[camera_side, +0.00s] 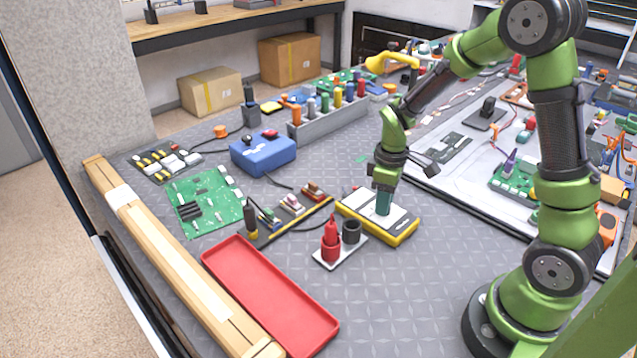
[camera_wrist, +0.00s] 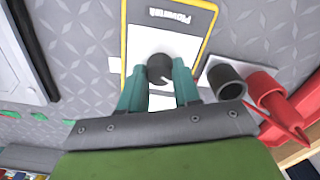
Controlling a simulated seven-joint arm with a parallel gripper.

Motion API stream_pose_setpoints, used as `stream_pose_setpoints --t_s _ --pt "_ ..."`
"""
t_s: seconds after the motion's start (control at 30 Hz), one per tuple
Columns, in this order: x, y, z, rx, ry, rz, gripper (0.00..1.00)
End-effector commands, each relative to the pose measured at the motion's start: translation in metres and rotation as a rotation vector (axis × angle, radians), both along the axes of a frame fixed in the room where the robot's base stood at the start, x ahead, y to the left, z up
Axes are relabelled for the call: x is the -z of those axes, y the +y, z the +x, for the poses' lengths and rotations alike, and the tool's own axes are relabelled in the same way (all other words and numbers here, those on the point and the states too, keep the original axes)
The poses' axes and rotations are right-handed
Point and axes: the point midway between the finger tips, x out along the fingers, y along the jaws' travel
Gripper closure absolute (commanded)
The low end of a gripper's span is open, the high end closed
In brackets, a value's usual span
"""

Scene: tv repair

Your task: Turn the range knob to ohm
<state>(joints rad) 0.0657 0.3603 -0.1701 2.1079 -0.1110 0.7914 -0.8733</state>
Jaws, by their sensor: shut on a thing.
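The multimeter (camera_side: 402,237), yellow-edged with a white face, lies on the grey mat. Its dark round range knob (camera_wrist: 160,69) shows in the wrist view with a light pointer mark toward its lower right. The range labels around the knob are too small or hidden to read. My gripper (camera_side: 383,208) points down over the multimeter's face. In the wrist view its two green fingers (camera_wrist: 159,86) stand on either side of the knob and are shut on it. In the side view the fingers hide the knob.
A white holder (camera_side: 321,257) with a red and a black probe cup stands close to the multimeter. A red tray (camera_side: 270,300) lies in front, and a small rack of clips (camera_side: 290,222) lies to the left. Bare mat lies right of the tray.

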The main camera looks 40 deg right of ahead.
Motion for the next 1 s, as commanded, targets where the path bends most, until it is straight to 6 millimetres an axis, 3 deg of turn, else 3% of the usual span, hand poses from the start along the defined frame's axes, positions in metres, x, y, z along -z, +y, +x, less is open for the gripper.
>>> stream_pose_setpoints --t_s 0.37,1.0 --pt "-0.0004 0.0 0.0003 0.227 -0.001 -0.001 0.98" --pt "-0.0005 0.0 0.0005 0.834 -0.002 -0.001 0.98"
